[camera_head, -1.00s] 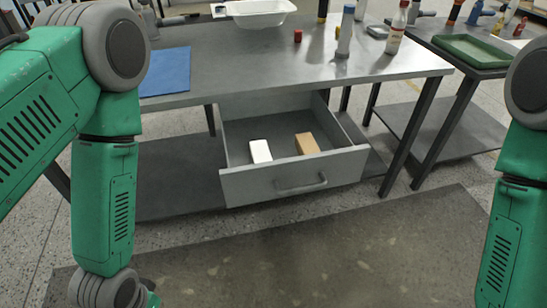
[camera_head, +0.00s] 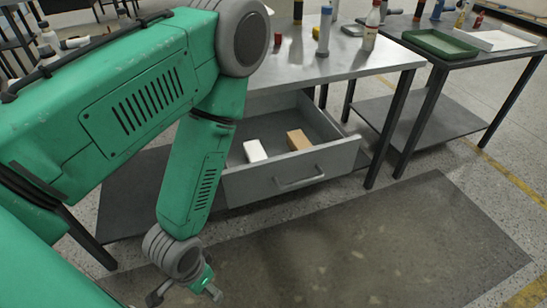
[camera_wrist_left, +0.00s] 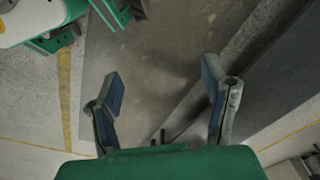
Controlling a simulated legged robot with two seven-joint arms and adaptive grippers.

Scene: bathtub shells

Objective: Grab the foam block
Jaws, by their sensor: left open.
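An open grey drawer (camera_head: 300,180) under the metal table holds two small blocks. A white block (camera_head: 255,151) lies on the left and a tan block (camera_head: 299,140) on the right, apart from each other. Which of them is foam I cannot tell by looks. My left gripper (camera_head: 185,293) hangs low in front of the table, below and to the left of the drawer front in the picture. In the left wrist view its two fingers (camera_wrist_left: 162,80) are spread apart with only floor between them. No block shows in that view. My right gripper is not in view.
A second table at right holds a green tray (camera_head: 440,43) and a white tray (camera_head: 497,40). The floor mat (camera_head: 370,235) before the drawer is clear.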

